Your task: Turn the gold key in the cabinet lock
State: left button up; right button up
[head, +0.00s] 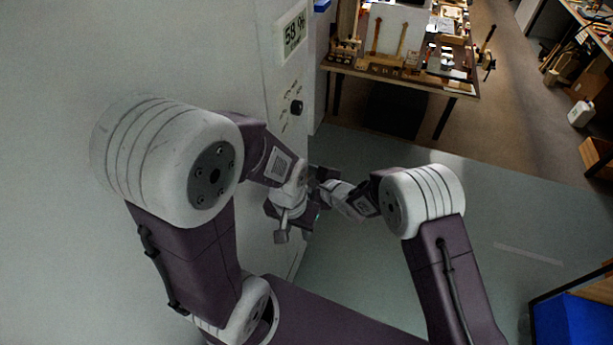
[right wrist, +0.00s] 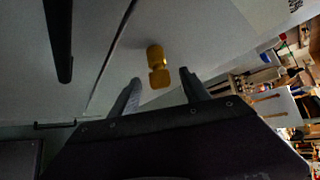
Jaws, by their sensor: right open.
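The gold key (right wrist: 157,72) stands out from the pale cabinet face (right wrist: 125,25) in the right wrist view, its flat bow toward me. My right gripper (right wrist: 160,80) is open, with one finger on each side of the key's bow and a visible gap to each. I cannot tell how deep the bow sits between the fingertips. In the head view, my arms hide the key and lock. My left gripper (head: 285,222) is close to the cabinet front, small and partly covered by my wrist, so its jaws are unclear.
A long black handle (right wrist: 58,40) is on the cabinet beside a dark door seam. A workbench (head: 400,78) with tools stands beyond. A blue bin (head: 575,318) is at the lower right.

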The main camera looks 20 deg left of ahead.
jog(key=shift+w+a+f, duration=0.1)
jog(key=c, duration=0.3)
grip_shut()
jog(key=shift+o, duration=1.4)
grip_release()
